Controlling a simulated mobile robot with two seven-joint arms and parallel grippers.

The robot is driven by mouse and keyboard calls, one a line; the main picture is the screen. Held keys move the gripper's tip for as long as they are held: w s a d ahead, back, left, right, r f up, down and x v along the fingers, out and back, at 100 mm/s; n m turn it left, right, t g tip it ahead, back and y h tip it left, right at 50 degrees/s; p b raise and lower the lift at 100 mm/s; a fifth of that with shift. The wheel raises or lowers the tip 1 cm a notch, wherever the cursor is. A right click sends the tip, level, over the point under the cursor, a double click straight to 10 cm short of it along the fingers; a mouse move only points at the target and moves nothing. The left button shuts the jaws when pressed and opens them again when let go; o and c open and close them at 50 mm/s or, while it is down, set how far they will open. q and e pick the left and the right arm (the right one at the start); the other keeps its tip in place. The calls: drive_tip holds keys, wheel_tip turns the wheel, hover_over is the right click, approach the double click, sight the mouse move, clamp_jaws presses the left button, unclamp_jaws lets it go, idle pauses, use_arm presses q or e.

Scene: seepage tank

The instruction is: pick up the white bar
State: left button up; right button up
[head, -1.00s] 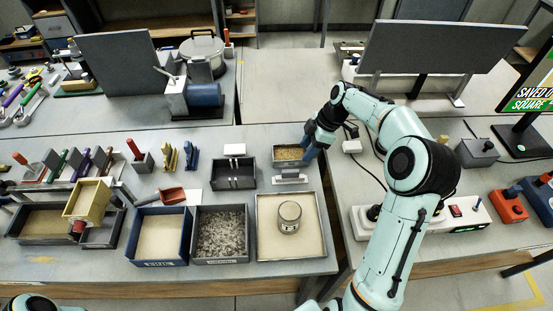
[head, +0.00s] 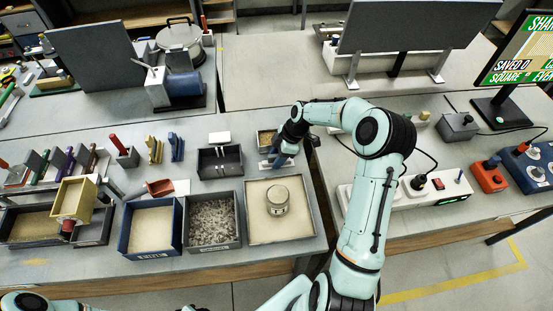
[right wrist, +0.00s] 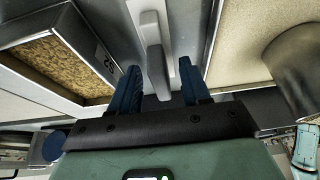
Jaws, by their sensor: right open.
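The white bar (right wrist: 154,48) stands out on a pale plate in the right wrist view. It runs lengthwise between the two blue fingers of my right gripper (right wrist: 162,84). The fingers are apart, one on each side of the bar, with a visible gap on both sides. In the head view my right gripper (head: 277,158) is over the plate, between the small granule box and the sand tray, and largely hides the bar. My left gripper is out of view.
The granule box (right wrist: 93,18) is close on the left in the wrist view. The sand tray (head: 252,236) with a metal can (head: 277,199) lies just in front. A grey box (head: 233,171) stands to the left. The table's right edge is near.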

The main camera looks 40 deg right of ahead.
sight(277, 155)
drive_tip(key=shift+w+a+f, duration=0.1)
drive_tip(key=shift+a+f, duration=0.05)
drive_tip(key=shift+f, duration=0.2)
drive_tip(key=shift+c, duration=1.2)
clamp_jaws()
drive_tip(key=shift+r, duration=0.2)
wheel_tip(277, 155, up, 20)
